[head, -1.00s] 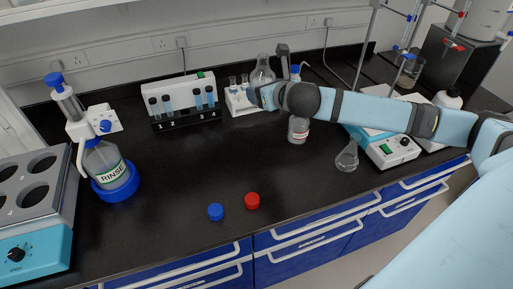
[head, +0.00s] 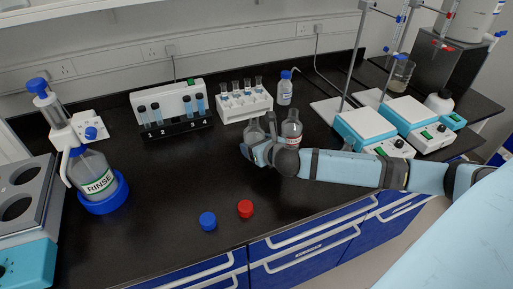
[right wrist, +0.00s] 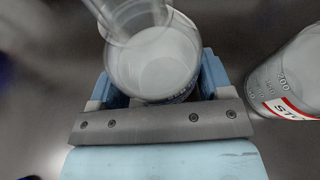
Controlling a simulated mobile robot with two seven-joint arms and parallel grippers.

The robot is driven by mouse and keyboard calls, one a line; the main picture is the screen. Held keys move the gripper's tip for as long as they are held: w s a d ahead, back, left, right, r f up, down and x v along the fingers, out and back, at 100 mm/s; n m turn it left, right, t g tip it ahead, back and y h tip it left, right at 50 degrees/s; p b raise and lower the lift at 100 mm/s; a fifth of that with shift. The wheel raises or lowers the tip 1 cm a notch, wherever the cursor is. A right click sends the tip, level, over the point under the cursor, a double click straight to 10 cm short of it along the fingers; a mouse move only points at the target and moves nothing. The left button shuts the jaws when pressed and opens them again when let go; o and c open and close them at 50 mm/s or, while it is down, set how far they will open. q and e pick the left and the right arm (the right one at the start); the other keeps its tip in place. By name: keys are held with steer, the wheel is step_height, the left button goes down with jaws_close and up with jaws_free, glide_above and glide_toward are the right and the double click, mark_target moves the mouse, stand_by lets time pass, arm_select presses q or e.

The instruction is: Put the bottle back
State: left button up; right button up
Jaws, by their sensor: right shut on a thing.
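A clear open bottle with a red-and-white label (head: 291,130) stands upright on the black bench, just right of my right gripper. It also shows at the right edge of the right wrist view (right wrist: 292,85). My right gripper (head: 254,148) is shut on a clear glass flask (head: 254,130). In the right wrist view, the flask (right wrist: 155,65) sits between the fingers, seen from above. I cannot tell whether its base touches the bench. A blue cap (head: 208,221) and a red cap (head: 245,209) lie near the front. My left gripper is out of view.
A white rack (head: 244,108), a blue-capped bottle (head: 285,88) and a black vial rack (head: 178,128) stand at the back. The centre-left bench is clear.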

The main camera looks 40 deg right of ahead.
steer(key=shift+f, duration=0.3)
steer(key=shift+f, duration=0.15)
steer(key=o, duration=1.2)
steer(key=shift+s, duration=0.15)
steer(key=v, duration=1.2)
steer(key=shift+a+p, duration=0.1)
steer(key=shift+p, duration=0.25)
